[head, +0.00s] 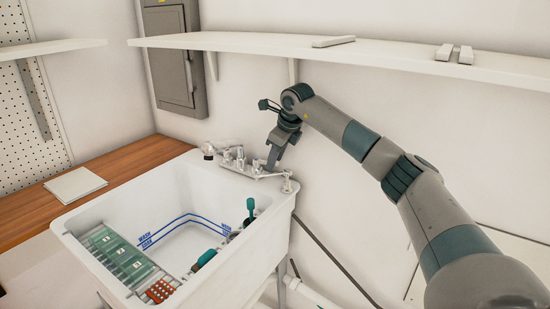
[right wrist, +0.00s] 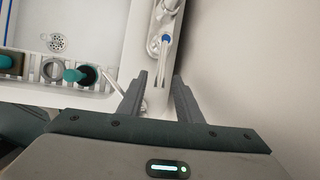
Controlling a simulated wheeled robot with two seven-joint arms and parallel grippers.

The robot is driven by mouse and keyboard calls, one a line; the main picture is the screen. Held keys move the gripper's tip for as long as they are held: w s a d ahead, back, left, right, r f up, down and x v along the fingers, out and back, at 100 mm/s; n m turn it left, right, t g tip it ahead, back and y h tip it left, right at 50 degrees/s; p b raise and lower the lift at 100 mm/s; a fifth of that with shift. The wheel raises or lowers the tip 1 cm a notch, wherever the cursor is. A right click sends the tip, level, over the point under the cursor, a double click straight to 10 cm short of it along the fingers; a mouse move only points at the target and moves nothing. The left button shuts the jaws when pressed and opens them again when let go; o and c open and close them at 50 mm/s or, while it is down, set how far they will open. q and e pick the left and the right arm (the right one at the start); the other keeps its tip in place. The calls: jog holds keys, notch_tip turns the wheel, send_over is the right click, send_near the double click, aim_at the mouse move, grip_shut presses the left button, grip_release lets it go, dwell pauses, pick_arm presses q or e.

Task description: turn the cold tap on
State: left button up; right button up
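A white utility sink (head: 280,215) stands against the wall, with a chrome faucet (head: 240,160) on its back ledge. In the right wrist view, a blue-marked cold tap (right wrist: 167,38) with a pale lever lies ahead of the fingertips. The blue mark is too small to make out in the head view. My right gripper (head: 271,166) points down close to the right side of the faucet. In the right wrist view its fingers (right wrist: 160,76) are apart with nothing held between them. I cannot tell whether a finger touches the lever. My left gripper is not in view.
Green trays (head: 117,252), a red-orange block (head: 160,290) and teal-handled tools (head: 250,207) sit along the sink's near and right sides. A long white shelf (head: 400,60) runs above the arm. A wooden counter (head: 60,205) is left of the sink.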

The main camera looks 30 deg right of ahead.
jog(key=shift+w+f, duration=0.15)
jog(key=shift+f, duration=0.2)
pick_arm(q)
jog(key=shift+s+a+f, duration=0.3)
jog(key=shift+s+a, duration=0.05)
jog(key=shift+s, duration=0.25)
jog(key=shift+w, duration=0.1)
pick_arm(e)
jog(key=shift+c, duration=0.6)
grip_shut()
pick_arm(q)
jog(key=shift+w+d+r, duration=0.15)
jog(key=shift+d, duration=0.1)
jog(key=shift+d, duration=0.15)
pick_arm(e)
jog(key=shift+a, duration=0.1)
